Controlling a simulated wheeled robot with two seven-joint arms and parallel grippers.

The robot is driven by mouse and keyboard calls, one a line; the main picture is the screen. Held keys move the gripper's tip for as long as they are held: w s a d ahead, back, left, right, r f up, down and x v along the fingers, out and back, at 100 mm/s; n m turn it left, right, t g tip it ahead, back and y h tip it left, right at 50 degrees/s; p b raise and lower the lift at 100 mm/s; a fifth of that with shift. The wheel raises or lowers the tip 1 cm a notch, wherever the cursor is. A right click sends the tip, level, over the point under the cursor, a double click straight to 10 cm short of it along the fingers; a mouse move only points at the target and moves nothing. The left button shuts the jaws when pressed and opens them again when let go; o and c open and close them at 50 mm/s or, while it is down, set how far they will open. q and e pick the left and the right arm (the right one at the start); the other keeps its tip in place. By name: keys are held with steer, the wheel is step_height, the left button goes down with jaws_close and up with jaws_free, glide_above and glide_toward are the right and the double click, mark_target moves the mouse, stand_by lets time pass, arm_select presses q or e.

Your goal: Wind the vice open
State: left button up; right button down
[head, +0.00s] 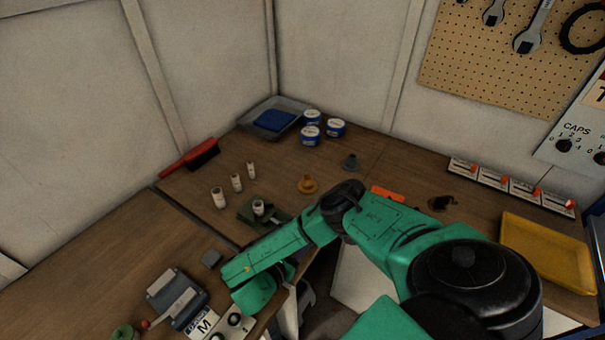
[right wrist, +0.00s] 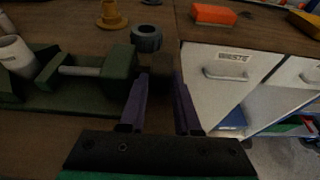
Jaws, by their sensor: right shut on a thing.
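The dark green vice (head: 247,214) sits on the bench near its front edge, partly hidden by my right arm. In the right wrist view its block (right wrist: 119,68) and pale horizontal bar (right wrist: 80,71) show on the left. A white cylinder (head: 258,206) stands at the vice; it also shows at the left in the right wrist view (right wrist: 14,56). I cannot tell how tightly it is clamped. My right gripper (right wrist: 161,82) is at the vice's right end, its purple fingers shut on a dark part, seemingly the handle. The head view hides these fingers. My left gripper is out of view.
Several white cylinders (head: 218,198) stand left of the vice. A grey device (head: 177,298) is front left, a yellow tray (head: 546,252) right. A WASTE drawer (right wrist: 229,72) is below the bench edge.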

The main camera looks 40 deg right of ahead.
steer(key=shift+s+a+f, duration=0.1)
steer(key=shift+f, duration=0.05)
steer(key=c, duration=0.9)
jaws_free()
